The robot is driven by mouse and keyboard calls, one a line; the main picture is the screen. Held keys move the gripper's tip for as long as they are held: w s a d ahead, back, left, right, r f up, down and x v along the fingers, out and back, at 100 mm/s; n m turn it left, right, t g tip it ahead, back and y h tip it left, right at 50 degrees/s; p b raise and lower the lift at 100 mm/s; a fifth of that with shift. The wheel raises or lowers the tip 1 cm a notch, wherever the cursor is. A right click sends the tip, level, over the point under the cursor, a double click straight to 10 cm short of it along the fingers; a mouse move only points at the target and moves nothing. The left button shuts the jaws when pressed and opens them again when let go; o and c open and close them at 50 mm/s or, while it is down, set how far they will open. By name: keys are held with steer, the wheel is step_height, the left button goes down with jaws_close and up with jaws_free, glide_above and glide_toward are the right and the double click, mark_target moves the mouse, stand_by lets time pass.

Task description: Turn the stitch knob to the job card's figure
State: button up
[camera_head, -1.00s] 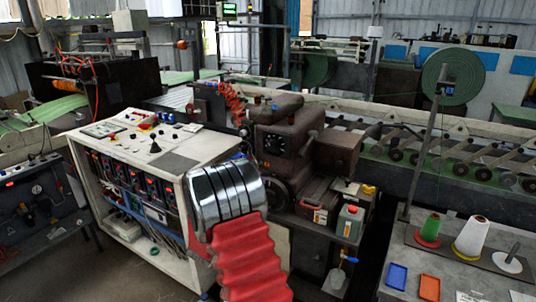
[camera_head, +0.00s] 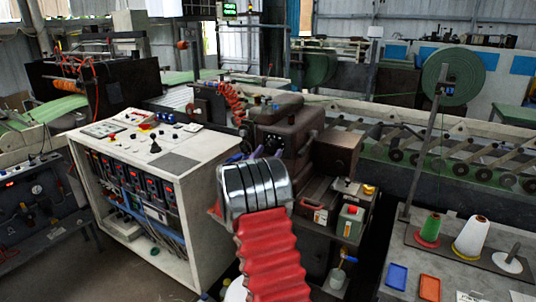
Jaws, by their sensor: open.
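The brown sewing head (camera_head: 285,112) stands in the middle of the view, beyond my arm. A small dark round dial (camera_head: 271,143) on its front face may be the stitch knob; its figures are too small to read. My arm, with red bellows and a chrome cuff, rises in front of the machine. My gripper (camera_head: 246,155) shows only as purple-blue finger parts above the cuff, apart and with nothing seen between them. It is close in front of the machine's lower left face; whether it touches cannot be told. I cannot make out a job card.
A white control cabinet (camera_head: 158,145) with knobs and meters stands to the left. At far right, a table (camera_head: 385,250) holds thread cones and small trays.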

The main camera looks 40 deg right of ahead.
steer(key=shift+w+d+r, duration=0.2)
steer(key=shift+d, duration=0.35)
steer(key=shift+c, duration=0.5)
steer(key=c, duration=0.9)
steer(key=shift+a, duration=0.15)
steer(key=shift+c, duration=0.2)
